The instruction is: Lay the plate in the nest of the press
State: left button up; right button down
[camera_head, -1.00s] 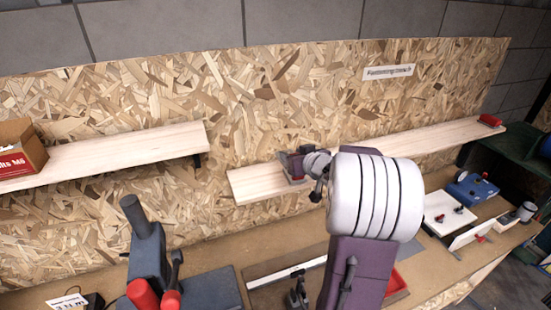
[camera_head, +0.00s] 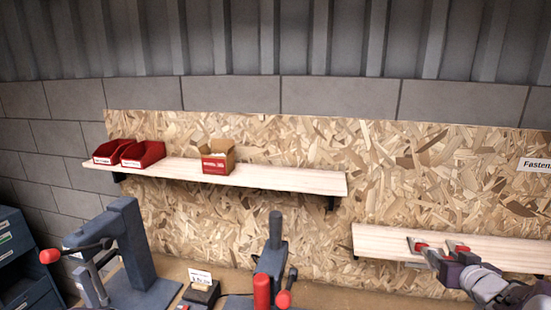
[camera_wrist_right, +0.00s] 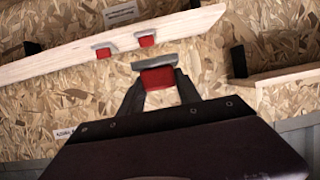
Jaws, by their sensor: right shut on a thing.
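My right gripper (camera_head: 432,256) is by the left part of the right shelf. In the right wrist view my gripper (camera_wrist_right: 158,88) is shut on the red grip of a small grey plate (camera_wrist_right: 150,64). This held plate is hard to make out in the head view. Two similar grey pieces with red grips, a left one (camera_head: 420,246) and a right one (camera_head: 460,249), sit on the shelf. A blue-grey press (camera_head: 128,245) with a red-knobbed lever stands at left; a second upright device (camera_head: 270,262) with red handles stands at middle. Any nest is not visible. My left gripper is not in view.
The right shelf (camera_head: 375,243) is close to my right gripper. A left shelf (camera_head: 300,180) holds red bins (camera_head: 142,153) and an open carton (camera_head: 216,164). A small labelled box (camera_head: 201,291) stands between the two devices. A blue cabinet (camera_head: 18,262) is at far left.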

jog(key=f+b, duration=0.2)
jog(key=shift+s+f+b, duration=0.15)
jog(key=shift+s+b, duration=0.15)
jog(key=shift+s, duration=0.05)
notch_tip(320, 180, down, 12)
jog(key=w+b, duration=0.1)
jog(key=b, duration=1)
jog(key=shift+w, duration=0.2)
jog(key=shift+s, duration=0.2)
